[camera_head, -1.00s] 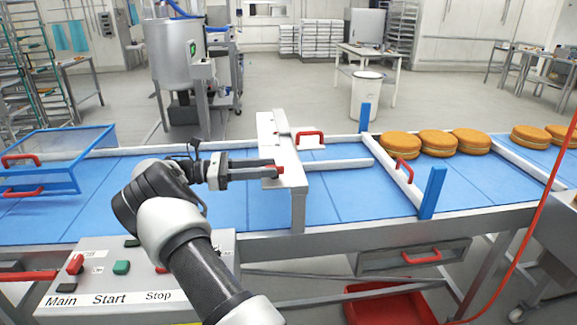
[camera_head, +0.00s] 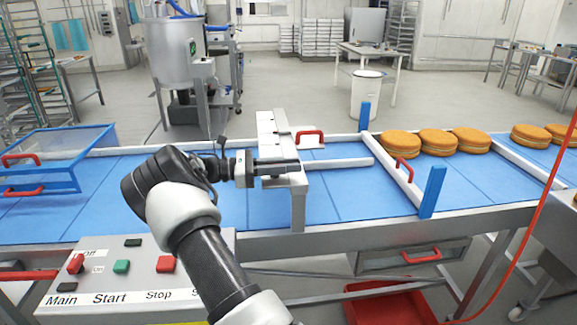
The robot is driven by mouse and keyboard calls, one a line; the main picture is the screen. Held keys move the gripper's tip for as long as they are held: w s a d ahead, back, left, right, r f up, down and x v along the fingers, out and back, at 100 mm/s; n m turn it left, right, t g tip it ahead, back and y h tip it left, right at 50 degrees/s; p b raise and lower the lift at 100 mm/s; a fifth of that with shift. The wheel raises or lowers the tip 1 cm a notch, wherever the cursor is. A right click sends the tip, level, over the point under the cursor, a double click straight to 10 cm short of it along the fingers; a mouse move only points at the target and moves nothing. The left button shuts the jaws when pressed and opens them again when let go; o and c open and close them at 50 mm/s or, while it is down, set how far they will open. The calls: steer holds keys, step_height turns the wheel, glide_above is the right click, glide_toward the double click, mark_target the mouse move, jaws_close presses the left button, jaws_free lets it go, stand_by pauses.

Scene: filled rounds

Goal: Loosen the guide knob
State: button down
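My gripper (camera_head: 277,166) reaches from the left to the metal bridge (camera_head: 299,210) of the guide that stands over the blue conveyor belt. Its fingertips are at the bridge's left side, where a red knob showed earlier. The knob is now hidden, apparently behind the fingers. The fingers overlap in this view, so whether they are open or shut on the knob does not show. A light guide bar (camera_head: 345,163) runs right from the bridge along the belt.
A red handle (camera_head: 310,136) stands just behind the bridge. Round filled cakes (camera_head: 437,142) sit farther right, past a crosswise rail (camera_head: 401,180) with blue posts. A blue-framed clear guard (camera_head: 60,150) is at left. A control box (camera_head: 135,287) stands in front, below my arm.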

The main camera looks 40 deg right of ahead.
steer(key=shift+w+r+n+t+p, duration=0.15)
steer(key=shift+n+t+p, duration=0.15)
steer(key=shift+t+p, duration=0.15)
steer(key=shift+w+d+n+t+h+p, duration=0.1)
steer(key=shift+w+n+t+h+p, duration=0.1)
steer(key=shift+n+t+h+p, duration=0.75)
steer(key=shift+w+d+n+t+h+p, duration=0.1)
steer(key=shift+w+n+t+h+p, duration=0.2)
steer(key=shift+n+t, duration=0.85)
steer(key=shift+w+d+n+t+h+p, duration=0.1)
steer(key=shift+w+n+t+p, duration=0.25)
steer(key=shift+t, duration=1.4)
steer(key=shift+f+n, duration=0.2)
steer(key=shift+n, duration=0.05)
steer(key=c, duration=1.7)
jaws_free()
steer(key=a, duration=1.7)
steer(key=shift+w+a+b, duration=0.15)
steer(key=shift+a+b, duration=0.1)
steer(key=shift+b, duration=0.1)
